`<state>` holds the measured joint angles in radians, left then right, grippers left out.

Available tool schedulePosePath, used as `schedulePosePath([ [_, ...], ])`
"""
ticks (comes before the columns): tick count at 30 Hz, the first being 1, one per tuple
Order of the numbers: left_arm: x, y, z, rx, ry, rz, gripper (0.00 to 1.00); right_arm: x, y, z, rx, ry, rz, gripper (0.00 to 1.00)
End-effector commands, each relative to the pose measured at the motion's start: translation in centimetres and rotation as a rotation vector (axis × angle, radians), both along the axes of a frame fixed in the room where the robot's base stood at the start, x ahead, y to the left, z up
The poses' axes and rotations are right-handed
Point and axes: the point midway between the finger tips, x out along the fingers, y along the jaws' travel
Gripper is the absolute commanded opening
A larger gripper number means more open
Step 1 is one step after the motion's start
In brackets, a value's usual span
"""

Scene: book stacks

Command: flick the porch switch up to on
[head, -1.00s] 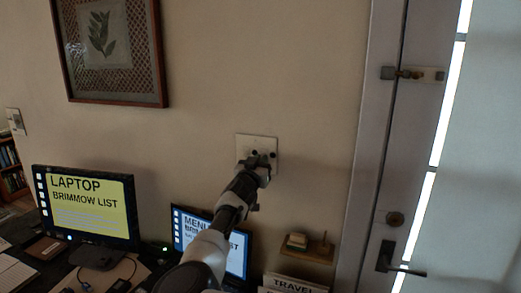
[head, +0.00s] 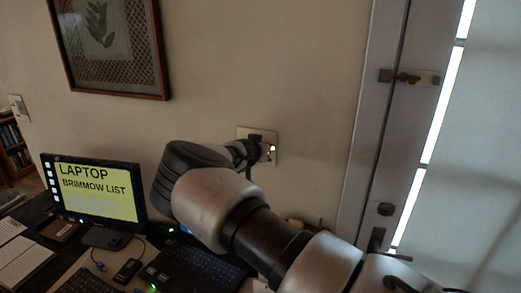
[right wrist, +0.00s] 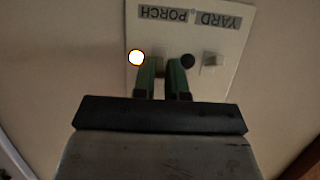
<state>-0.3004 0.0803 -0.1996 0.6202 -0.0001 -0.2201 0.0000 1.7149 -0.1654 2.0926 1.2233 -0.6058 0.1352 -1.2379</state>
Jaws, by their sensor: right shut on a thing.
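The switch plate (head: 243,131) is on the wall left of the door. In the right wrist view the plate (right wrist: 222,88) appears upside down, with PORCH (right wrist: 168,14) and YARD (right wrist: 218,20) labels. A round lamp (right wrist: 136,57) on the PORCH side glows; it also shows lit in the head view (head: 272,148). The lamp (right wrist: 187,60) on the YARD side is dark, beside the pale yard switch (right wrist: 211,61). My right gripper (right wrist: 165,68) is at the plate, its green fingers shut on the porch switch, which they mostly hide. My left gripper is out of view.
A framed leaf picture (head: 112,82) hangs at upper left. A laptop-list monitor (head: 95,195) and a dark keyboard (head: 195,268) are on the desk below. A door (head: 465,150) with bolt and handle stands at right. My arm hides much of the desk's right side.

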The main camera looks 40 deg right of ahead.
Motion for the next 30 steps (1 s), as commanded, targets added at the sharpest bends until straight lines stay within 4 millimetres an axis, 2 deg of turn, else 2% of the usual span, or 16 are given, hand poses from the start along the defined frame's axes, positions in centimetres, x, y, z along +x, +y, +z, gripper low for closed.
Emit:
schedulePosePath([
  [17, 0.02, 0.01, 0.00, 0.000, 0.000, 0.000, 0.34, -0.03, -0.03, -0.07, 0.022, 0.013, -0.001, 0.00],
  [18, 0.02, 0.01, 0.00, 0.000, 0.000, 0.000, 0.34, -0.04, -0.04, -0.07, 0.022, 0.013, -0.001, 0.17],
  [22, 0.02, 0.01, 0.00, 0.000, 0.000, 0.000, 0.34, -0.03, -0.05, -0.04, 0.022, 0.013, -0.001, 0.37],
  [30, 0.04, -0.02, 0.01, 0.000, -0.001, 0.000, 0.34, -0.03, -0.06, 0.05, 0.021, 0.011, -0.001, 0.38],
])
